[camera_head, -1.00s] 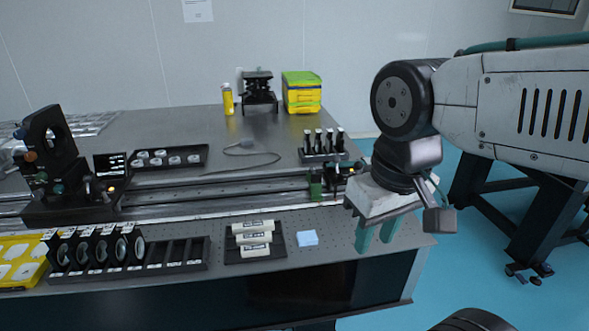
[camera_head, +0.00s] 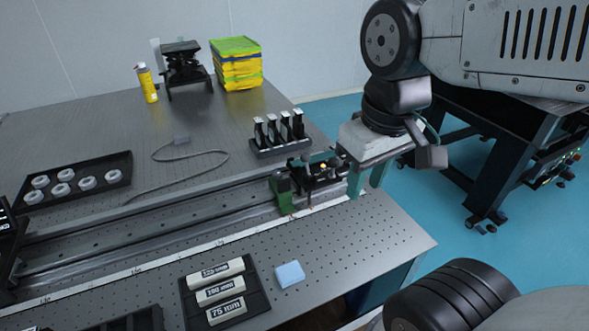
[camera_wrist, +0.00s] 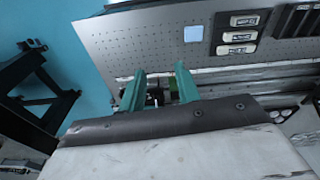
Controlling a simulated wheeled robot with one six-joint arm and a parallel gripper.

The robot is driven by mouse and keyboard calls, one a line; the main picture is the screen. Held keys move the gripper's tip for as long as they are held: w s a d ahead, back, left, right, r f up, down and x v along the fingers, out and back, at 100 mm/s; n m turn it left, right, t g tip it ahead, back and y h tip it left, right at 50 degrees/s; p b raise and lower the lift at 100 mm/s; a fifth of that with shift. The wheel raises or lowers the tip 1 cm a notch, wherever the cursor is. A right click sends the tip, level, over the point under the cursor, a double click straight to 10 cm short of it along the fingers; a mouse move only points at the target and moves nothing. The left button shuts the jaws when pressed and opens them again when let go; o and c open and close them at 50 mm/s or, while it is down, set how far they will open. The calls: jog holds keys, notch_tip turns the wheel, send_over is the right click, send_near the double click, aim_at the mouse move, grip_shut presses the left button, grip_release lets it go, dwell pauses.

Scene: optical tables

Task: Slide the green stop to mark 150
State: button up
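The green stop (camera_head: 283,193) sits on the long rail (camera_head: 190,217) near its right end, just left of a black carriage (camera_head: 318,178). A white scale strip (camera_head: 225,240) runs along the rail's front; its numbers are too small to read near the stop. My gripper (camera_head: 364,186) is right of the stop and carriage, near the rail's end, apart from the stop. In the wrist view its two teal fingers are spread with a gap between them (camera_wrist: 159,86). A bit of green, seemingly the stop (camera_wrist: 174,86), shows beyond, partly hidden by the right finger.
A tray of labelled white blocks (camera_head: 255,305) and a blue pad (camera_head: 289,274) lie in front of the rail. A rack of upright holders (camera_head: 280,148) stands behind it. A cable (camera_head: 170,158) lies on the table (camera_head: 95,125).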

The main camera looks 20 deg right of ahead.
jog(key=w+f+n, duration=0.3)
jog(key=w+n, duration=0.5)
jog(key=w, duration=0.6)
jog(key=n+g, duration=0.1)
jog(key=n, duration=0.7)
send_over(283, 181)
notch_tip(283, 181, down, 10)
jog(key=shift+d+r, duration=0.1)
jog(key=shift+r, duration=0.1)
jog(key=shift+f+n, duration=0.3)
jog(key=shift+n, duration=0.1)
notch_tip(283, 181, down, 7)
jog(key=shift+f, duration=0.2)
grip_shut()
